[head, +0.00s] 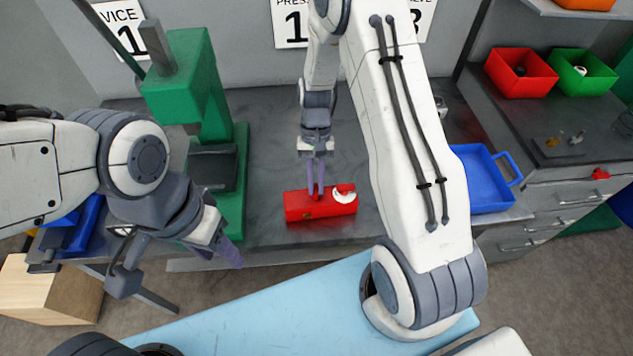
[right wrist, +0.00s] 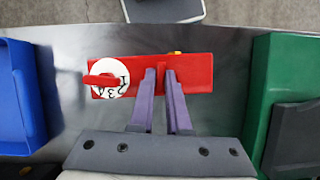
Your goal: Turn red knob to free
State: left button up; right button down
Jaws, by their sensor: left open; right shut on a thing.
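A red box (head: 300,210) lies on the grey bench top in the head view. On its right end is a white dial with dark marks and a red knob (head: 344,188). In the right wrist view the red knob (right wrist: 104,80) sits over the dial (right wrist: 124,84) at the left end of the box (right wrist: 195,78), its bar lying along the box. My right gripper (head: 316,192) points down, shut on a red part of the box beside the dial, apart from the knob. The held part is mostly hidden by the fingers. My left gripper (head: 230,252) is open and empty at the bench's front edge.
A green press (head: 190,95) stands left of the box. A blue tray (head: 490,180) lies to the right. A red bin (head: 520,75) and a green bin (head: 580,75) stand at the back right. Bare bench top surrounds the box.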

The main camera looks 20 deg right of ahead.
jog(key=shift+n, duration=0.7)
jog(key=shift+h, duration=0.3)
jog(key=c, duration=0.9)
grip_release()
jog(key=b+v, duration=0.2)
jog(key=v, duration=0.8)
jog(key=shift+w+r+b, duration=0.15)
jog(key=shift+r+b, duration=0.05)
jog(key=shift+b, duration=0.15)
jog(key=shift+a, duration=0.1)
